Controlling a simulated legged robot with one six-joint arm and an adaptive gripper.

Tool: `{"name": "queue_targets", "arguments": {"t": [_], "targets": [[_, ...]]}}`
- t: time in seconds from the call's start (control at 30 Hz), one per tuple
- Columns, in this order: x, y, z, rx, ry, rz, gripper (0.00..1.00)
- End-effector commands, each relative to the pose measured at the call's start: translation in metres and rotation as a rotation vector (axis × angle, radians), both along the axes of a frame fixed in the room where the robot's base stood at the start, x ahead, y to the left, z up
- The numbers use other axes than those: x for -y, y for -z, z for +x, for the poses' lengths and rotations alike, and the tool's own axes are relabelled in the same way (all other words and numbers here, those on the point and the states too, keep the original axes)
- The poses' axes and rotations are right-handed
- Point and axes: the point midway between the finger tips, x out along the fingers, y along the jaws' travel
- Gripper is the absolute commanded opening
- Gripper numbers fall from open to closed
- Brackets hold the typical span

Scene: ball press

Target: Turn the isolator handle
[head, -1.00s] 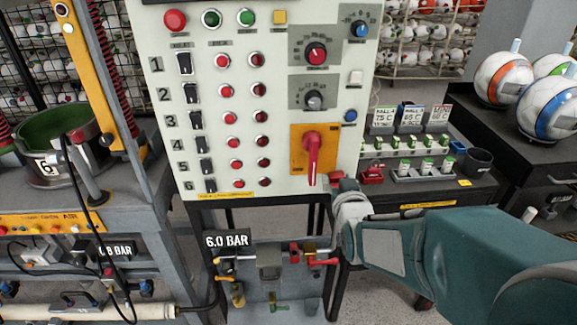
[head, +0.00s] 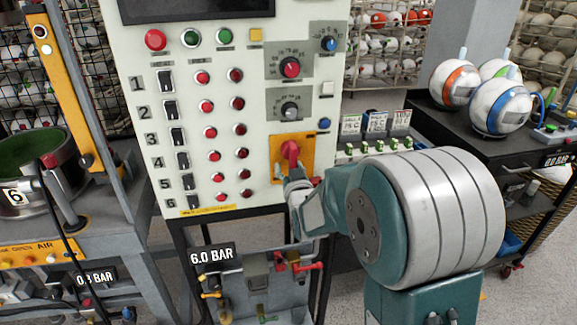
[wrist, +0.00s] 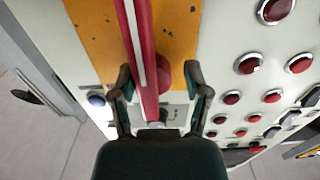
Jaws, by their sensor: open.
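The isolator handle (head: 290,152) is a red lever on an orange plate (head: 308,145) at the lower right of the white control panel. In the head view its lower part is hidden behind my gripper (head: 291,174). In the wrist view the red handle (wrist: 143,55), with a pale stripe along it, runs between the two fingers of my gripper (wrist: 160,88). The fingers are open, one on each side of the handle, with a gap at least on the right. The orange plate (wrist: 95,40) lies behind it.
The panel (head: 250,100) carries red buttons, black switches and knobs. A pipe stand with red levers (head: 305,266) is below. A black bench with balls (head: 500,110) stands at the right. A frame with a yellow post (head: 62,90) is at the left.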

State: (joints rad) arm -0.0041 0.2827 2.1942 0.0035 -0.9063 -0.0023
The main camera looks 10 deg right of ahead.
Motion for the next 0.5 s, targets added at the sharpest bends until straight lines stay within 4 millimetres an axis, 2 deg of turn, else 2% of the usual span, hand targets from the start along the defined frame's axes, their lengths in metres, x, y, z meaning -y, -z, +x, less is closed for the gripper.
{"name": "queue_targets", "arguments": {"t": [0.1, 0.37, 0.4, 0.47, 0.5], "targets": [[0.0037, -0.0002, 0.0081, 0.000, 0.001, 0.002, 0.60], [0.0033, -0.0002, 0.0096, 0.000, 0.001, 0.001, 0.60], [0.0020, -0.0001, 0.0097, 0.000, 0.001, 0.000, 0.51], [0.0015, 0.0001, 0.0097, 0.000, 0.001, 0.000, 0.24], [0.0011, -0.0001, 0.0096, 0.000, 0.001, -0.001, 0.07]]}}
